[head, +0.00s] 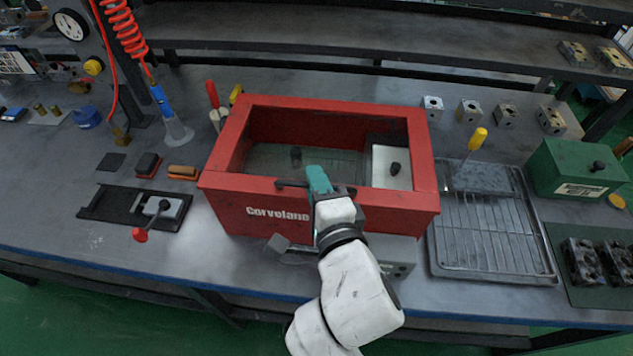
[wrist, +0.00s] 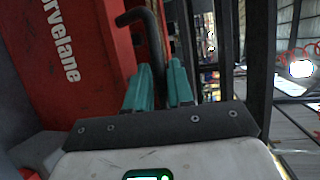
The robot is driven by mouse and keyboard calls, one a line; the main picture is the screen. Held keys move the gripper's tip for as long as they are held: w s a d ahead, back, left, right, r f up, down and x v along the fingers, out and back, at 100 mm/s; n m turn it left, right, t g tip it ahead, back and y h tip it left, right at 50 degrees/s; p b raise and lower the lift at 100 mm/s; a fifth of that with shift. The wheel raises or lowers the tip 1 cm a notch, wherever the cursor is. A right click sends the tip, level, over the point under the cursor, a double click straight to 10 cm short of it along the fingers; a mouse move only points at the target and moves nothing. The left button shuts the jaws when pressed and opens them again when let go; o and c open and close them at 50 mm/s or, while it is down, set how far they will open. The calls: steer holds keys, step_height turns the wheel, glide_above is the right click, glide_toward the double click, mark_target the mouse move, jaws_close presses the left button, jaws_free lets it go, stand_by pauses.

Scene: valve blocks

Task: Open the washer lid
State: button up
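The washer is a red box marked Corvelane (head: 278,215) in the middle of the bench. A broad red frame (head: 330,106) runs round its top; through it I see a dim interior. I cannot tell whether a clear pane covers it. A black bar handle (head: 291,183) sits at the front top edge. My gripper (head: 318,180) is at this handle, and its teal fingers hide part of it. In the wrist view, the handle (wrist: 148,30) runs down between the teal fingers (wrist: 162,78), which look closed on it.
A wire rack tray (head: 495,235) lies right of the washer, with a green box (head: 575,168) beyond it. A black fixture with a red-knobbed lever (head: 140,234) lies to the left. Several metal blocks (head: 468,111) stand behind. A dark shelf (head: 340,45) spans the back.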

jaws_close()
steer(key=shift+r, duration=0.1)
